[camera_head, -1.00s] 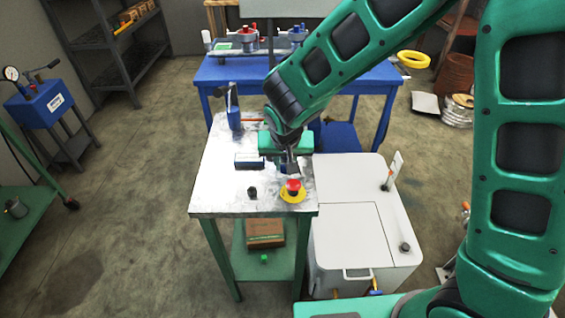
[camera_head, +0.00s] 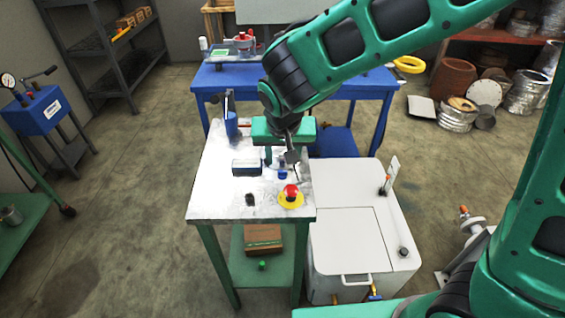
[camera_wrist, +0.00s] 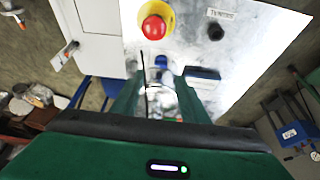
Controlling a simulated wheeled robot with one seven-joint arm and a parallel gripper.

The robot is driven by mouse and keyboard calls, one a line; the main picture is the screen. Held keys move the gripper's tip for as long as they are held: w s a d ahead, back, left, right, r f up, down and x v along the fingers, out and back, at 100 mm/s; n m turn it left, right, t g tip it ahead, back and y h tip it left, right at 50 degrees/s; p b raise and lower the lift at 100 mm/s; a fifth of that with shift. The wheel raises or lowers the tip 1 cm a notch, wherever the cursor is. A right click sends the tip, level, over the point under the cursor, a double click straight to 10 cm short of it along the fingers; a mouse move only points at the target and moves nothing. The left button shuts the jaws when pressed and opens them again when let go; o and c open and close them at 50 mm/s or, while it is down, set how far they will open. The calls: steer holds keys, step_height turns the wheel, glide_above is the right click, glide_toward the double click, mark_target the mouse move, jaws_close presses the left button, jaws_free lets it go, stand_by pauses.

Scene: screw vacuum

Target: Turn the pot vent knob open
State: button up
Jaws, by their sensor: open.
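No pot vent knob can be made out for certain. A pot with a red top (camera_head: 243,42) stands on the back blue table; its details are too small to tell. My gripper (camera_head: 283,160) is open above the far right part of the metal-topped bench (camera_head: 215,200), apart from the pot. In the wrist view my gripper (camera_wrist: 158,95) points towards the bench top. A small blue object (camera_head: 283,173) shows below the fingers. A black knob (camera_head: 250,199), also in the wrist view (camera_wrist: 215,32), sits left of a red button (camera_head: 291,192) on a yellow base.
The back blue table (camera_head: 225,78) stands behind. A shelf rack (camera_head: 100,60) is at far left. The left floor is mostly clear.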

steer(key=shift+v, duration=1.25)
steer(key=s+d+r+m+g+h, duration=0.1)
steer(key=s+d+r, duration=0.1)
steer(key=d, duration=1)
steer(key=s+d+r+m+g+h, duration=0.1)
steer(key=s+d+m, duration=0.15)
steer(key=d, duration=0.95)
steer(key=s+d+m+g+y, duration=0.1)
steer(key=s+d, duration=0.5)
steer(key=s, duration=0.3)
steer(key=s+d+m+g+y, duration=0.1)
steer(key=s+d, duration=0.6)
steer(key=s, duration=0.3)
steer(key=shift+s+r, duration=0.2)
steer(key=shift+s, duration=0.15)
